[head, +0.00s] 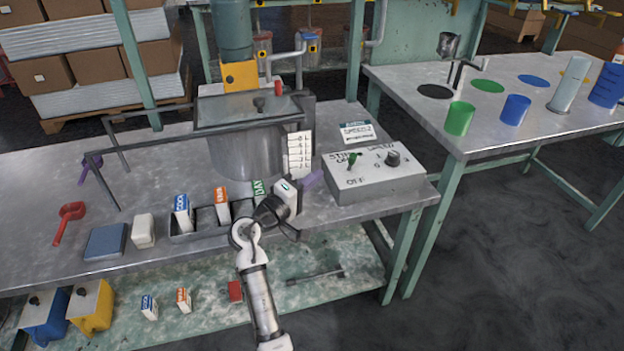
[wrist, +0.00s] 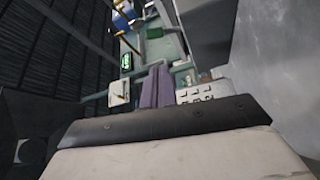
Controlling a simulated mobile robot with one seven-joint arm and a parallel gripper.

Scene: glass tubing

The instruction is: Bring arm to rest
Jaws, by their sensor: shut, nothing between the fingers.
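My arm rises from the bottom of the head view, over the front edge of the metal workbench (head: 50,190). My gripper (head: 314,177) has purple fingers and points away to the right, between the tank and the control box. In the wrist view the two fingers of my gripper (wrist: 156,86) lie side by side, shut, with nothing seen between them. The hand hides part of the bench and of the small cartons behind it.
A grey control box (head: 374,178) with a green switch stands right of my gripper. A metal tank (head: 245,155) and a white labelled block (head: 299,155) stand behind it. Small cartons (head: 222,206) stand in a tray to its left. A red scoop (head: 68,220) lies far left.

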